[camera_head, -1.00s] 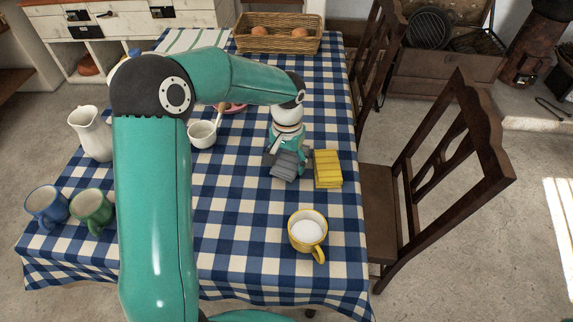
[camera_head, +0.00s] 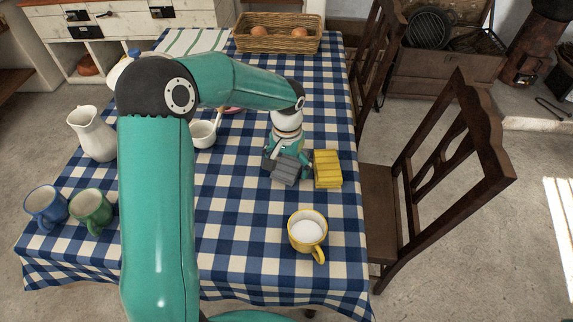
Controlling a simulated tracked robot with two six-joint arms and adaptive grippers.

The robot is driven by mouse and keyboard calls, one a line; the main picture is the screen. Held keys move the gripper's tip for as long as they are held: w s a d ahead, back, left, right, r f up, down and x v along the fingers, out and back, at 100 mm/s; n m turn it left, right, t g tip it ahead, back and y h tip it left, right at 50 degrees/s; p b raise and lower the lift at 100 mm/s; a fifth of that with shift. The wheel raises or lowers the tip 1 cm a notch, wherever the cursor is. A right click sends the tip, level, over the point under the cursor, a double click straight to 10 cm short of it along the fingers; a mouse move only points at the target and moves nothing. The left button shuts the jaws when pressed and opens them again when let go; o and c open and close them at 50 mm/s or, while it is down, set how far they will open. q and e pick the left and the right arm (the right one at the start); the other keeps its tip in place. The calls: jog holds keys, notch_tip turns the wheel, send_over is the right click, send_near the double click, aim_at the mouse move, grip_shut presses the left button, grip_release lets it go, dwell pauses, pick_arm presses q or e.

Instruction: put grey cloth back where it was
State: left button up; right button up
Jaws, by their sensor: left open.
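The grey cloth (camera_head: 286,171) is a small folded pad on the checked tablecloth, just left of a folded yellow cloth (camera_head: 327,169). My left gripper (camera_head: 287,160) comes down over the grey cloth from behind, with its fingers apart near the cloth's two sides. The gripper hides the cloth's far part, and I cannot tell whether the fingers touch it. My right gripper is not in view.
A yellow mug (camera_head: 308,234) with white contents stands in front of the cloths. A white cup (camera_head: 203,134), a white jug (camera_head: 92,134), a blue mug (camera_head: 46,206) and a green mug (camera_head: 91,210) stand left. A basket (camera_head: 279,42) is at the back.

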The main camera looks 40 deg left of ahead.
aim_at(287, 166)
pick_arm(q)
notch_tip(287, 166, up, 12)
jog(key=shift+p, duration=0.45)
dwell(0.4)
